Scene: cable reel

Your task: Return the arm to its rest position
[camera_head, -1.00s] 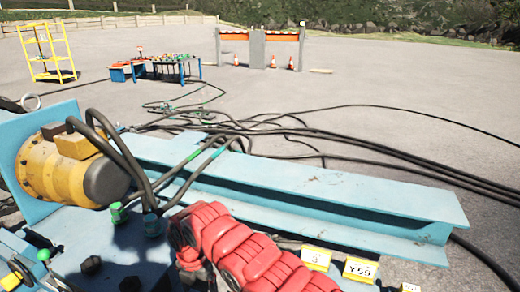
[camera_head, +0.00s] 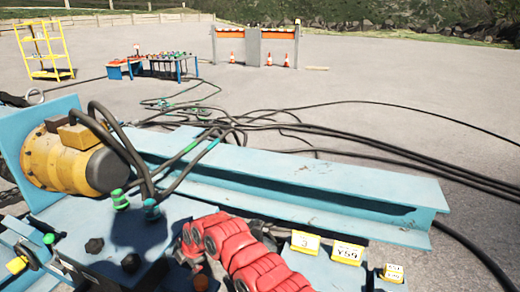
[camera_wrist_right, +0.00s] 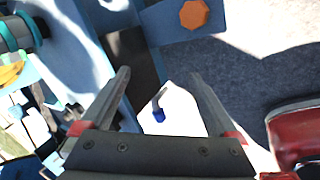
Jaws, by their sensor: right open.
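My right arm, red and jointed, reaches in from the bottom of the head view over the light blue machine frame. My right gripper (camera_head: 192,262) is at its end, small and dark, partly hidden by the arm and the bottom edge. In the right wrist view the right gripper (camera_wrist_right: 160,75) shows two grey fingers spread apart with nothing between them. A small blue-ended fitting (camera_wrist_right: 158,114) lies beyond the gap, apart from the fingers. My left gripper is in neither view.
A yellow motor (camera_head: 62,160) with black hoses (camera_head: 122,143) stands at the left. A long blue beam (camera_head: 300,178) crosses behind the arm. Yellow-and-white tags (camera_head: 347,253) sit at the lower right. Loose cables (camera_head: 400,157) cross open pavement; a workbench (camera_head: 174,64) stands farther back.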

